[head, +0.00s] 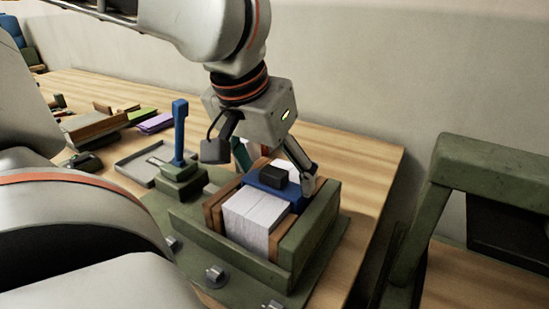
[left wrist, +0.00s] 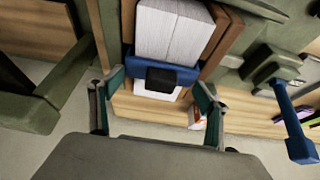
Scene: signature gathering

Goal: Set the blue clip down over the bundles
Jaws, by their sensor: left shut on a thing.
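The blue clip (head: 268,186), with a black block on top, lies across the white bundles (head: 255,217). It also shows in the left wrist view (left wrist: 190,74), crossing the paper stack from side to side. The bundles sit between brown side pieces in a green tray frame (head: 225,245). Whether the clip's underside touches the paper cannot be told. My right gripper is not in view.
A green stand with a blue upright handle (head: 180,130) is left of the tray. A grey flat tray (head: 135,165) lies behind it, with several books and small items farther left. A green frame (head: 440,190) stands on the right. Bare wood (head: 365,160) lies right of the tray.

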